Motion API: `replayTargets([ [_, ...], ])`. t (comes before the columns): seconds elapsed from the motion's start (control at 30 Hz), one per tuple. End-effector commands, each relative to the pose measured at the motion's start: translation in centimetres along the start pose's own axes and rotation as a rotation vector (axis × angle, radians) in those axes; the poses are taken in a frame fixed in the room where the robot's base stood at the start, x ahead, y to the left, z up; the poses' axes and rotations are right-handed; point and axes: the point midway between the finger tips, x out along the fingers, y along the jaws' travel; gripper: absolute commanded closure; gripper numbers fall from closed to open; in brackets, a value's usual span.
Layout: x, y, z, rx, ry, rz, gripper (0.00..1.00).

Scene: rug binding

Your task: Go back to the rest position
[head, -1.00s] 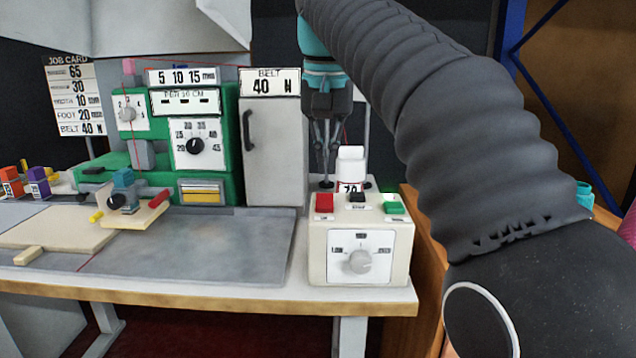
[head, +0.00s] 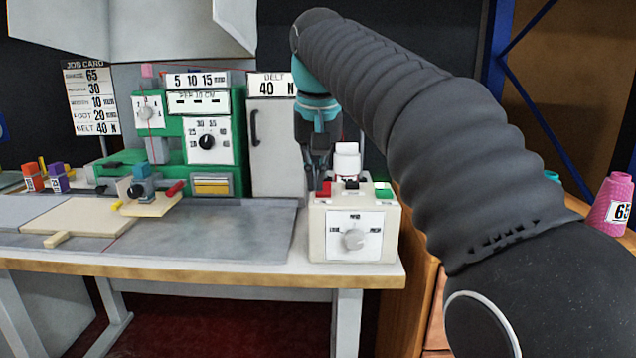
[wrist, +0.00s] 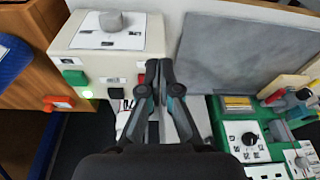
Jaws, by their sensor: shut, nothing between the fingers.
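My gripper (head: 319,180) points down above the back left of the cream control box (head: 352,238), near its red button (head: 323,189). In the wrist view my gripper (wrist: 158,66) has its fingers together with nothing between them. The box has a grey knob (head: 353,239) on its front, a black button (head: 351,185) and a green button (head: 382,190) on top. A small light glows green beside the green button (wrist: 75,77) in the wrist view. Whether the fingertips touch the box cannot be told.
A white bottle (head: 347,160) stands behind the box. The green machine (head: 165,115) and a grey cabinet (head: 277,150) stand to the left. The grey mat (head: 250,235) is bare near the box. A pink cone (head: 609,203) stands at the far right.

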Motion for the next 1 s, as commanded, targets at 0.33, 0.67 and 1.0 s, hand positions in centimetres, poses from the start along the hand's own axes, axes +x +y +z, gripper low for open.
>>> replayTargets([
  [0.33, 5.3, 1.0, 1.9, -0.070, 0.029, -0.012, 1.00],
  [0.67, 11.1, 5.5, 10.1, -0.101, 0.097, -0.018, 1.00],
  [1.0, 16.8, 10.8, 23.1, -0.045, 0.161, 0.003, 1.00],
])
